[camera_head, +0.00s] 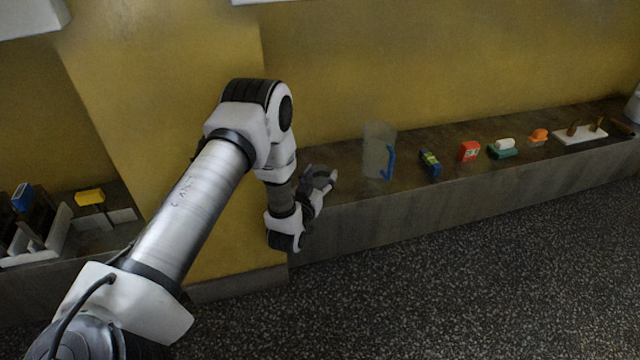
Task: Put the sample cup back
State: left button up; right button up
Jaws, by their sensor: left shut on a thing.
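My left gripper (326,184) is beside the left end of the long dark counter (450,198), close to its front edge. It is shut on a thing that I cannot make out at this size. A clear container with a blue handle (378,150) stands upright on the counter to the right of the gripper, apart from it. I cannot tell whether it is the sample cup. My right gripper is not in view.
Along the counter stand a blue and green item (430,163), a red item (469,151), a white and green item (503,149), an orange item (538,137) and a white board (580,136). A yellow block (89,197) is on the left. The speckled floor in front is clear.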

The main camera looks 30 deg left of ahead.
aim_at(317, 180)
pick_arm(q)
jog(key=shift+r, duration=0.1)
jog(key=shift+f, duration=0.2)
jog(key=o, duration=1.3)
jog(key=shift+r, duration=0.1)
jog(key=shift+r, duration=0.1)
jog(key=p+v, duration=0.3)
jog(key=v, duration=0.4)
jog(key=shift+r+p, duration=0.1)
jog(key=shift+p, duration=0.3)
jog(key=shift+s+d, duration=0.1)
jog(key=shift+s, duration=0.15)
